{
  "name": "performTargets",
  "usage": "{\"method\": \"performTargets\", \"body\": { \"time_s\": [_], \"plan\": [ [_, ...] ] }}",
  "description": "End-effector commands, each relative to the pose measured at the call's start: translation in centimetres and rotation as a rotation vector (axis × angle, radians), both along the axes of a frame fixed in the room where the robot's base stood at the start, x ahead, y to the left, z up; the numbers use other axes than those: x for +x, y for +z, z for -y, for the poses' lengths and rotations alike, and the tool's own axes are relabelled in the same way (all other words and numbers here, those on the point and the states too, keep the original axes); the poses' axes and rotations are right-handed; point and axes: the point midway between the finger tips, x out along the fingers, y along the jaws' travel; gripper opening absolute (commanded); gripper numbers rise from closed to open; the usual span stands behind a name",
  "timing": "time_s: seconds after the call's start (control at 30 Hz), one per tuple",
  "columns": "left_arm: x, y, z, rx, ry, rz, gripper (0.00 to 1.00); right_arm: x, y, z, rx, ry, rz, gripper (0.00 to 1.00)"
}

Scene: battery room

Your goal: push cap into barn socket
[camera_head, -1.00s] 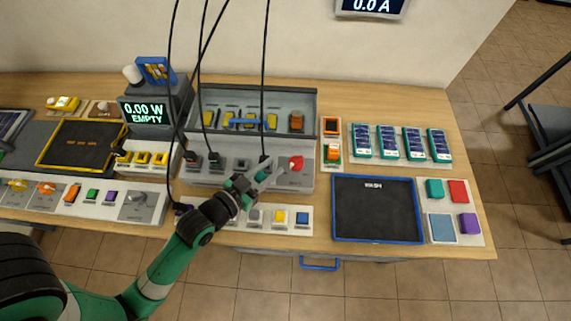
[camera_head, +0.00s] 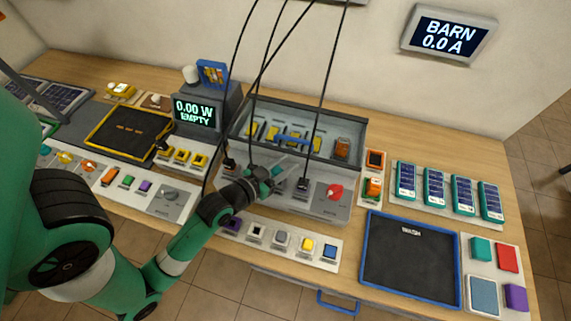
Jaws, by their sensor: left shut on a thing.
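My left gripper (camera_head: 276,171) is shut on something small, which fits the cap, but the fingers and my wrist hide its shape. The gripper is over the middle of the grey socket panel (camera_head: 311,207), left of the rightmost black plug (camera_head: 303,185) and the red knob (camera_head: 335,191). Any socket directly under the fingers is covered, and I cannot tell whether the held thing touches the panel. The wall display (camera_head: 447,36) reads "BARN 0.0 A". My right gripper is not in view.
Black cables (camera_head: 324,88) hang down to the panel around my arm. An open grey box (camera_head: 357,128) with yellow parts stands behind. In front is a strip with coloured blocks, one yellow (camera_head: 306,245). The blue-rimmed black mat (camera_head: 410,262) on the right is clear.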

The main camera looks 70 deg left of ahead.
Motion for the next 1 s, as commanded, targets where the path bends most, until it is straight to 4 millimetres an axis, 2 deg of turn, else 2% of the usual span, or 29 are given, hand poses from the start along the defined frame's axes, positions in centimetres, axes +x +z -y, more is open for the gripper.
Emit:
{"method": "performTargets", "body": {
  "time_s": [0.03,0.23,1.0],
  "plan": [
    [0.0,-1.3,0.0,0.0,0.0,0.001,0.0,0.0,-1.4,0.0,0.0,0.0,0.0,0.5],
    [0.0,-2.6,0.0,0.0,0.0,0.001,0.0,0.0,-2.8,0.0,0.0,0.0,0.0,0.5],
    [0.0,-2.4,0.0,0.0,0.0,0.0,0.0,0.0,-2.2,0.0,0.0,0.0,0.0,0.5]
  ]
}}
